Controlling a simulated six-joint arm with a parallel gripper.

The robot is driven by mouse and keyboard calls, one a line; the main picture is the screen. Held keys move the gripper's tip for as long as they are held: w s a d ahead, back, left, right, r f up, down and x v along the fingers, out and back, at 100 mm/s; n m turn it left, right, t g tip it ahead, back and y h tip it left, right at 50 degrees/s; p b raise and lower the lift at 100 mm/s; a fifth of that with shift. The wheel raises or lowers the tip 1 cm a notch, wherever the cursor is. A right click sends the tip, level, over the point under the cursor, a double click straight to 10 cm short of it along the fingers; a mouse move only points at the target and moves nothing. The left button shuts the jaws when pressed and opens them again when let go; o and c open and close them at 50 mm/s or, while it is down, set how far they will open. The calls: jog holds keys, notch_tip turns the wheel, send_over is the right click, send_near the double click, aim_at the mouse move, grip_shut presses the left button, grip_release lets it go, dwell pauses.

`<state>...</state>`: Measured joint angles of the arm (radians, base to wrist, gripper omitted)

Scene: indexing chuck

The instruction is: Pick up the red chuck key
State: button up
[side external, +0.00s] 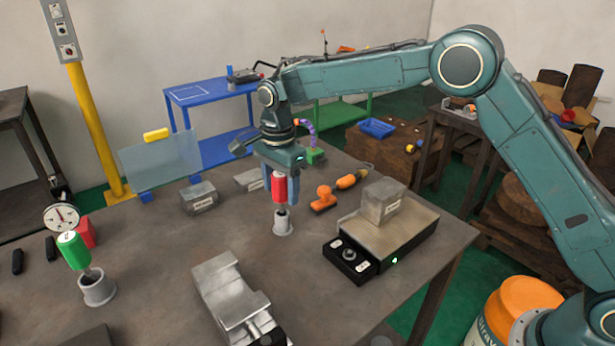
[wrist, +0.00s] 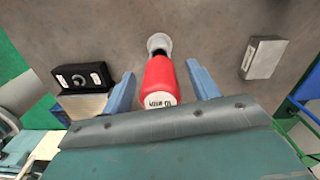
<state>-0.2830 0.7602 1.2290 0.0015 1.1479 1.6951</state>
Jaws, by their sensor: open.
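The red chuck key (side external: 279,187) stands upright in a small grey holder (side external: 283,224) on the table. In the wrist view the red chuck key (wrist: 160,84) lies between the two blue fingers, with the mouth of the holder (wrist: 159,43) beyond it. My gripper (side external: 281,188) is open and points down around the red handle. In the wrist view the fingers of my gripper (wrist: 162,88) stand on either side of the handle, with a visible gap on each side. The key's lower end is hidden in the holder.
A green-handled key (side external: 72,250) stands in another holder (side external: 97,288) at the left. A grey vise (side external: 232,293) is in front. A black control box (side external: 349,260) and a metal block (side external: 383,201) on a plate are at the right. Orange-handled tools (side external: 324,198) lie behind.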

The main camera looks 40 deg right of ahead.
jog(key=c, duration=1.2)
jog(key=shift+r, duration=0.15)
notch_tip(320, 180, up, 20)
jog(key=shift+f, duration=0.15)
jog(key=shift+s+f, duration=0.1)
jog(key=shift+s, duration=0.05)
dwell(0.8)
